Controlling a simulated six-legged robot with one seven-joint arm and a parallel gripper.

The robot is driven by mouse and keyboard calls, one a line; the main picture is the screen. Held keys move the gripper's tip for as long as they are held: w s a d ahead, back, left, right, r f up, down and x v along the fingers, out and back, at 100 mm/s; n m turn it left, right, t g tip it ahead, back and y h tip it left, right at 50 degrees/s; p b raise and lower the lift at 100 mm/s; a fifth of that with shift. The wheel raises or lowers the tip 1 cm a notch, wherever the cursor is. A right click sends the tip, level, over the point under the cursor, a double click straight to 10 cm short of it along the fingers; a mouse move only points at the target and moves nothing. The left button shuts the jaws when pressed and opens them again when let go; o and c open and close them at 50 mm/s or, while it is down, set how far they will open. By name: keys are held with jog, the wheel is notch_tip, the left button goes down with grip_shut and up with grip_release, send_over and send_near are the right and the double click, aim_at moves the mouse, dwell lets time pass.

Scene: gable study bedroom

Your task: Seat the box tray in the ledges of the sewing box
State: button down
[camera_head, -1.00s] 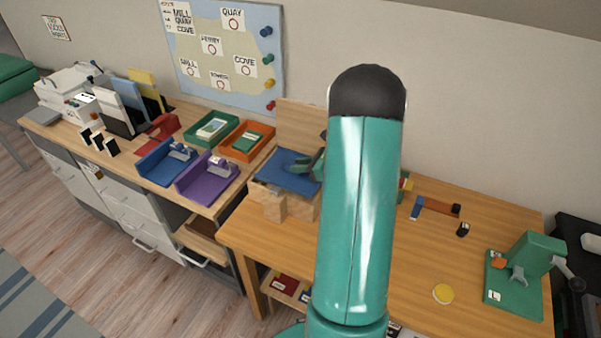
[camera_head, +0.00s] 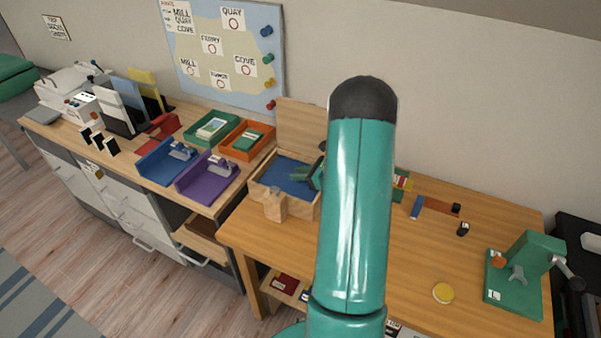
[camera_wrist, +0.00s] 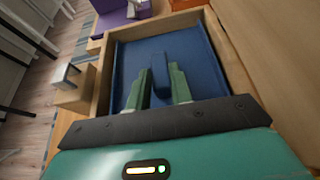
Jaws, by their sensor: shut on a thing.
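The wooden sewing box (camera_head: 272,205) stands open on the table, its lid (camera_head: 300,128) raised at the back. The blue box tray (camera_head: 287,176) lies inside the box opening, below the rim, in the head view. In the wrist view the tray (camera_wrist: 198,68) fills most of the opening, with the box wall (camera_wrist: 102,85) around it. My gripper (camera_wrist: 160,82) is shut on the upright blue handle at the tray's middle. Whether the tray rests on the ledges is hidden. In the head view my gripper (camera_head: 313,176) is partly covered by my arm.
Purple (camera_head: 207,180) and blue (camera_head: 160,166) holders and green (camera_head: 211,131) and orange (camera_head: 246,140) trays stand on the left desk. The table front is clear.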

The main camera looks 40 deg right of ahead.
jog(key=shift+s+f, duration=0.1)
jog(key=shift+f, duration=0.15)
